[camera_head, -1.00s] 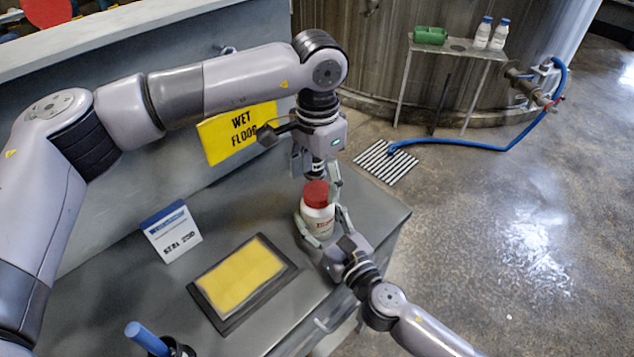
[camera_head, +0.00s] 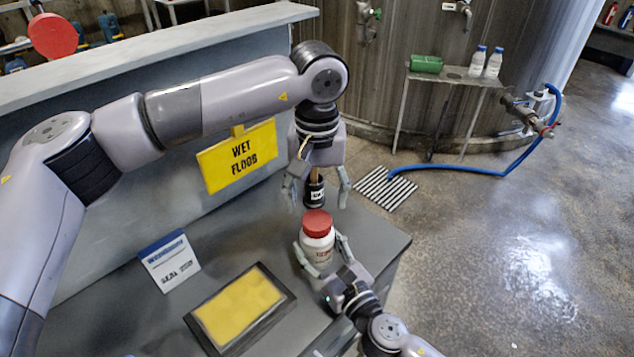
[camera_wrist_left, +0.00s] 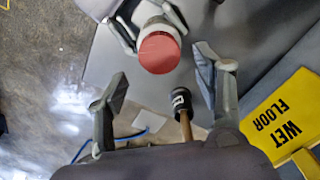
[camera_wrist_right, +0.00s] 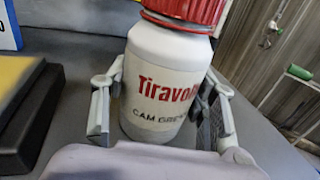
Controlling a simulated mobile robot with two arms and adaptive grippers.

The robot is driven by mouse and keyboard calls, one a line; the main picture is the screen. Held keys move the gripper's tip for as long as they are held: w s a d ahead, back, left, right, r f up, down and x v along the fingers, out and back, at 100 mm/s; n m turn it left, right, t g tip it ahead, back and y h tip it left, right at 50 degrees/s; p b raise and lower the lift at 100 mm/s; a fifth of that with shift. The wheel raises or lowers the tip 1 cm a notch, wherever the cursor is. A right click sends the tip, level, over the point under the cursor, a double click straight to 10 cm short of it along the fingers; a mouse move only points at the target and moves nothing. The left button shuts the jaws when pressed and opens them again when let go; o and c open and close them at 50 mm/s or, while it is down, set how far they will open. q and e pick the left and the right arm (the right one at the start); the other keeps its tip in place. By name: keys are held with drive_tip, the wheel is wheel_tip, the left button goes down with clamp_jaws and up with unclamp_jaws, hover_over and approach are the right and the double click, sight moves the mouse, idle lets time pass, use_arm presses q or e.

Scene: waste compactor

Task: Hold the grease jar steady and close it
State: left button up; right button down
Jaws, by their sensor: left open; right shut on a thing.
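The white grease jar (camera_head: 318,247) with red lettering stands upright on the grey bench. My right gripper (camera_head: 320,257) is shut around its body; the right wrist view shows a finger on each side of the jar (camera_wrist_right: 165,85). The red lid (camera_head: 317,222) sits on top of the jar, also seen from above in the left wrist view (camera_wrist_left: 158,52). I cannot tell how tightly it is seated. My left gripper (camera_head: 317,191) is open and empty above and behind the lid, fingers apart and clear of it.
A black item with a wooden handle (camera_head: 314,190) is behind the jar, beneath my left gripper. A yellow pad in a black frame (camera_head: 240,308), a blue-and-white card (camera_head: 170,262) and a yellow wet floor sign (camera_head: 238,158) are to the left. The bench edge is close on the right.

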use_arm(q)
drive_tip(key=n, duration=0.4)
drive_tip(key=shift+r+n, duration=0.15)
drive_tip(key=shift+n, duration=0.15)
drive_tip(key=n, duration=0.4)
drive_tip(key=shift+r+n, duration=0.2)
drive_tip(key=shift+n, duration=0.1)
drive_tip(key=n, duration=0.4)
drive_tip(key=shift+r, duration=0.15)
drive_tip(key=n, duration=0.4)
drive_tip(key=shift+r+n, duration=0.15)
drive_tip(key=shift+n, duration=0.15)
drive_tip(key=n, duration=0.4)
drive_tip(key=shift+r+n, duration=0.15)
drive_tip(key=shift+n, duration=0.15)
drive_tip(key=n, duration=0.4)
drive_tip(key=shift+d+r, duration=0.1)
drive_tip(key=shift+r, duration=0.05)
drive_tip(key=n, duration=0.4)
drive_tip(key=shift+r+n, duration=0.15)
drive_tip(key=shift+n, duration=0.15)
drive_tip(key=n, duration=0.5)
drive_tip(key=shift+r+n, duration=0.2)
drive_tip(key=shift+n, duration=0.1)
